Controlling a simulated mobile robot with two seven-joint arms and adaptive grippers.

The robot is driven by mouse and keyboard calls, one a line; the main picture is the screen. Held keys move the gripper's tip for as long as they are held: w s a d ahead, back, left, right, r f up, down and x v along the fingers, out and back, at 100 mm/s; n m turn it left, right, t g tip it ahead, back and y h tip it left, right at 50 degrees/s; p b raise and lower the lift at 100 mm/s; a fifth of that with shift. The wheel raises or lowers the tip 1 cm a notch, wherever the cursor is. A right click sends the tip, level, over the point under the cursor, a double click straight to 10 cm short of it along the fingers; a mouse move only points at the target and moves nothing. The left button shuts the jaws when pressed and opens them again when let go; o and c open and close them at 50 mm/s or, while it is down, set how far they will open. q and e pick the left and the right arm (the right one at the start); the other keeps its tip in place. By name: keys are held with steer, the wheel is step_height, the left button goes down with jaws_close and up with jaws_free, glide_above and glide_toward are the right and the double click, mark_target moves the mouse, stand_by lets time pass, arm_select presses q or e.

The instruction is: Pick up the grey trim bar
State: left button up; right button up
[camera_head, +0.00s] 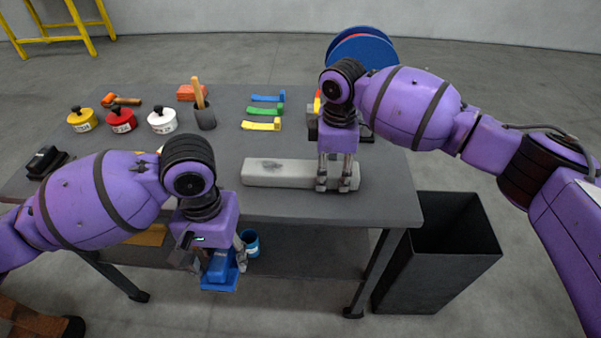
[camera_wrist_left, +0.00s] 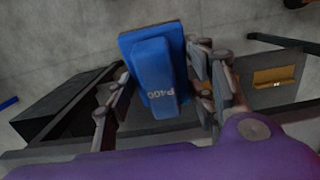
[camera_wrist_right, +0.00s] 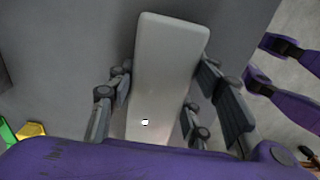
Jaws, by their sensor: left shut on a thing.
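The grey trim bar (camera_head: 280,173) lies flat near the front edge of the table. My right gripper (camera_head: 335,183) is over the bar's right end, pointing down. In the right wrist view its open fingers (camera_wrist_right: 160,95) straddle the bar (camera_wrist_right: 170,55), one on each side, with small gaps visible. Whether a fingertip touches the bar cannot be told. My left gripper (camera_head: 218,262) is shut on a blue block marked P400 (camera_wrist_left: 157,72), held in front of the table edge and below the tabletop. The blue block also shows in the head view (camera_head: 218,272).
On the grey table (camera_head: 225,160) stand yellow, red and white tins (camera_head: 162,120), a dark cup with a brush (camera_head: 204,117), and blue, green and yellow tools (camera_head: 262,125). A black bin (camera_head: 440,255) stands right of the table. A blue cup (camera_head: 250,242) is on the lower shelf.

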steer(key=c, duration=0.8)
arm_select(q)
steer(key=shift+r, duration=0.15)
arm_select(e)
steer(key=shift+r, duration=0.15)
